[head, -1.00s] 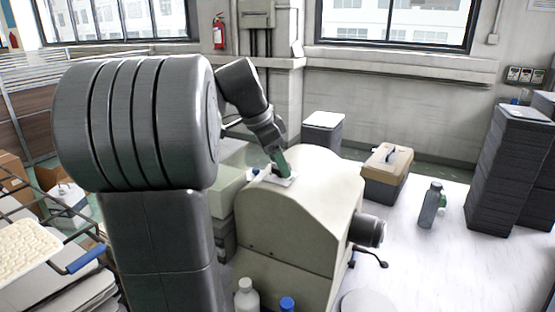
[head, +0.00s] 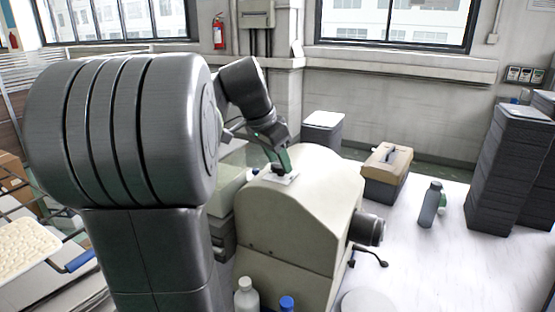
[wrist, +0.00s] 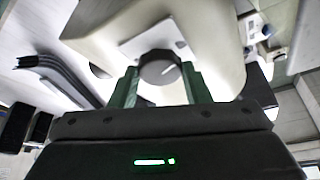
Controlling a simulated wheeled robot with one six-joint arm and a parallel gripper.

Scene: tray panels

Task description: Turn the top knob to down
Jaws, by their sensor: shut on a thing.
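The top knob (wrist: 158,72) is a round dark knob on a white plate (wrist: 152,43), seen in the wrist view. In the head view my gripper (head: 280,164) reaches down to the white plate (head: 283,179) on top of the cream machine housing (head: 300,211). The knob is small and dark there, partly hidden by the fingers, and its setting cannot be read.
A dark cylinder (head: 368,229) and a crank handle (head: 372,257) stick out from the housing's right side. A toolbox (head: 385,175), a grey bottle (head: 430,205) and stacked dark crates (head: 505,155) stand to the right. Two bottles stand in front. My own arm covers much of the left.

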